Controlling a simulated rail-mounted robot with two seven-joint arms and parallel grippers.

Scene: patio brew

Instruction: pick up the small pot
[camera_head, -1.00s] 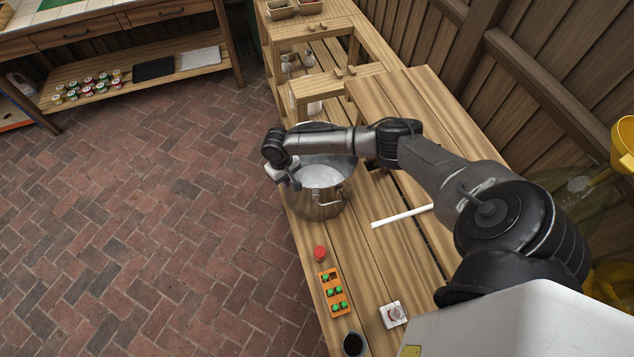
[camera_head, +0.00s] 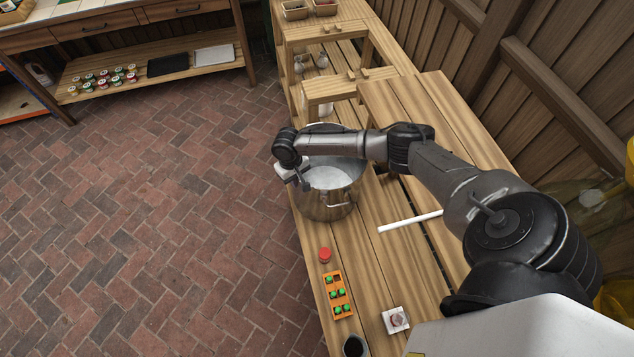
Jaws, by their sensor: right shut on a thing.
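A steel pot (camera_head: 326,206) stands on the wooden bench, with pale contents inside and a side handle facing me. My right arm reaches across the bench over the pot. My right gripper (camera_head: 304,184) points down at the pot's left rim and is shut there on the pot; its fingertips are small and partly hidden. No other pot shows in the view. My left gripper is not in view.
On the bench (camera_head: 375,270) lie a white rod (camera_head: 410,221), a red cap (camera_head: 325,254), an orange tray (camera_head: 338,296) with green pieces, a white block with a round knob (camera_head: 396,320) and a dark cup (camera_head: 355,346). A wooden fence stands at right.

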